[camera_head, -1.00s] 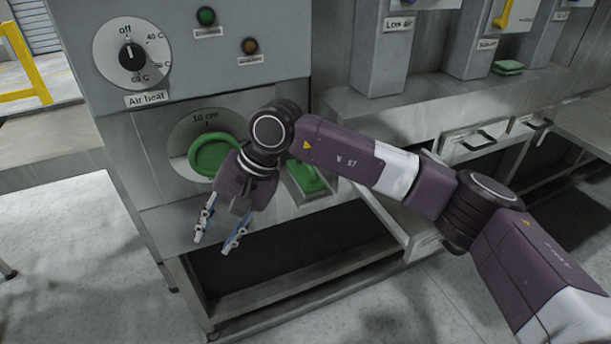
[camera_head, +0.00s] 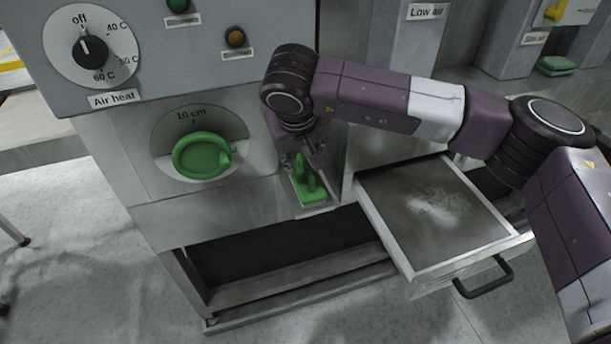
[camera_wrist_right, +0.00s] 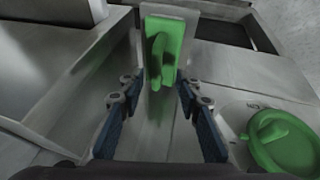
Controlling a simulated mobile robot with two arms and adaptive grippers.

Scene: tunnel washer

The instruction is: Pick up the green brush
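The green brush (camera_head: 309,188) rests on a small grey ledge on the front of the machine, right of the green round handle. It shows whole in the right wrist view (camera_wrist_right: 162,52), with its grip standing up from a flat green base. My right gripper (camera_head: 300,165) is just behind and above the brush in the head view, partly hidden by its own wrist. In the right wrist view the two fingers (camera_wrist_right: 156,98) are spread apart with nothing between them, and the brush lies ahead, between their lines. My left gripper is in neither view.
The green round handle (camera_head: 203,156) sticks out of the machine front left of the brush. An open drawer (camera_head: 468,266) with white powder juts out to the right. A dial (camera_head: 90,50) is above. A green folded cloth (camera_head: 556,65) lies far right.

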